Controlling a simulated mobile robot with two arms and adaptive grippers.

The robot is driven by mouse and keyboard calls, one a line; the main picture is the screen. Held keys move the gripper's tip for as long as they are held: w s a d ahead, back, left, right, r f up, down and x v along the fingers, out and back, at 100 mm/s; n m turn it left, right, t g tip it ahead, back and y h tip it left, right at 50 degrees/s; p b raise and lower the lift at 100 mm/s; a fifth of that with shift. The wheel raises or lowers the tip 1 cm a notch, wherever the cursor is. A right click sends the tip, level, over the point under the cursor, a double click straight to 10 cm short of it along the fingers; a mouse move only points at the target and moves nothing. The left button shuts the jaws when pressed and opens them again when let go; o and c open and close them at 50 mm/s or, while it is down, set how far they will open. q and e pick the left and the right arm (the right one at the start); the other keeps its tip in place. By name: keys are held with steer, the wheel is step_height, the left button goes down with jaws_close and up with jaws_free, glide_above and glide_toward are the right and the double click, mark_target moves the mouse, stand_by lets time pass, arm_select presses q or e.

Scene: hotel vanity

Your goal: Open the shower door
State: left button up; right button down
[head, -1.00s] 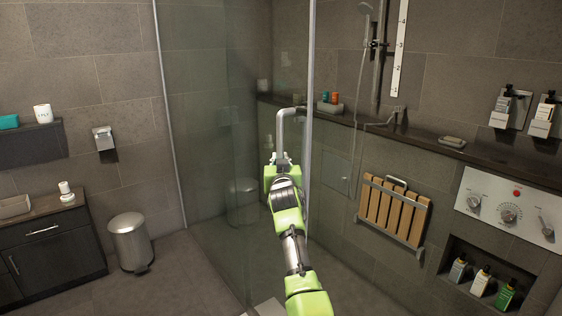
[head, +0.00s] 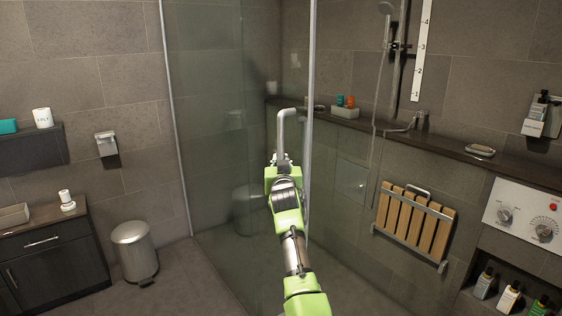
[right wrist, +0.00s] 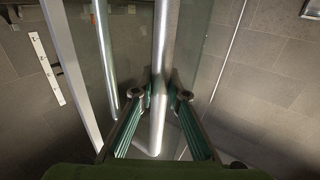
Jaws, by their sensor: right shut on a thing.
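The glass shower door (head: 258,140) stands in the middle of the head view, with a tall metal edge strip on its right. Its pale, bent tubular handle (head: 281,130) is upright near that strip. My right gripper (head: 281,162) is shut around the lower part of the handle. In the right wrist view the handle (right wrist: 161,60) runs as a shiny bar between the two fingers of my right gripper (right wrist: 160,98). The handle's lower end is hidden by my gripper in the head view. My left gripper is not in view.
A metal bin (head: 135,248) and a dark cabinet (head: 55,258) stand left of the glass. A folded wooden seat (head: 414,222), a ledge (head: 355,118) and a control panel (head: 530,213) are on the right wall. Some floor between bin and glass is clear.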

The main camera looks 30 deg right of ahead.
steer(key=c, duration=2.1)
jaws_free()
steer(key=shift+a+f, duration=0.25)
steer(key=shift+f, duration=0.2)
steer(key=shift+o, duration=0.6)
steer(key=shift+w+a+r, duration=0.15)
steer(key=shift+w, duration=0.1)
steer(key=v, duration=1.2)
steer(key=shift+r, duration=0.1)
